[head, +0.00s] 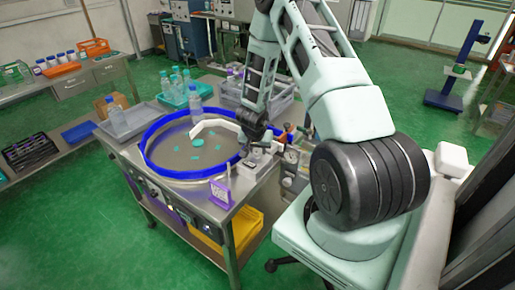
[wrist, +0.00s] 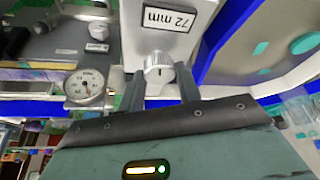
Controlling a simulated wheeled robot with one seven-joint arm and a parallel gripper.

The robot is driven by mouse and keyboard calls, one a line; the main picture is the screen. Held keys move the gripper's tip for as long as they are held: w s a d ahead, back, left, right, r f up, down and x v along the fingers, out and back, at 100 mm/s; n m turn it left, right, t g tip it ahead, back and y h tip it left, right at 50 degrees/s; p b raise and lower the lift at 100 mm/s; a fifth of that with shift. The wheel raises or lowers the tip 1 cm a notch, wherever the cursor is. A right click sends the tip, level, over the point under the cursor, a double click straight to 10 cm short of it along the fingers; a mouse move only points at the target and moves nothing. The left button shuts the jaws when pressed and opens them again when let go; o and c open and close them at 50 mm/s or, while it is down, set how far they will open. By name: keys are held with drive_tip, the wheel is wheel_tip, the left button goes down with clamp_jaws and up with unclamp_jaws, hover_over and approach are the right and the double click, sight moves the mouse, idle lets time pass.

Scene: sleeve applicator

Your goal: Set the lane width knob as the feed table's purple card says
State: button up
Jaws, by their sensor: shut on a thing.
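The lane width knob (wrist: 158,66) is a small silvery knob on a pale housing, with a dark mark on its face. A display beside it (wrist: 168,19) reads 72 mm, turned over in the wrist view. My gripper (wrist: 160,84) has one finger on each side of the knob and is shut on it. In the head view my gripper (head: 258,146) is at the pale housing by the right rim of the round feed table (head: 150,165), which has a blue rim. The purple card (head: 219,193) stands at the table's front edge; its writing is too small to read.
A round gauge (wrist: 84,86) sits close beside my gripper. Bottles (head: 194,103) and a grey tray (head: 128,119) stand around the feed table. A yellow bin (head: 208,240) is below it. The green floor in front is clear.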

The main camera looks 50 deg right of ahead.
drive_tip(key=shift+w+a+r+m+g+p, duration=0.1)
drive_tip(key=shift+r+m+g+p, duration=0.15)
drive_tip(key=shift+m+p, duration=0.6)
drive_tip(key=shift+f+m, duration=0.25)
drive_tip(key=shift+m, duration=0.1)
drive_tip(key=o, duration=1)
drive_tip(key=shift+h, duration=0.3)
drive_tip(key=p+v, duration=0.5)
drive_tip(key=v, duration=1.2)
drive_tip(key=shift+r, duration=0.25)
drive_tip(key=shift+w, duration=0.2)
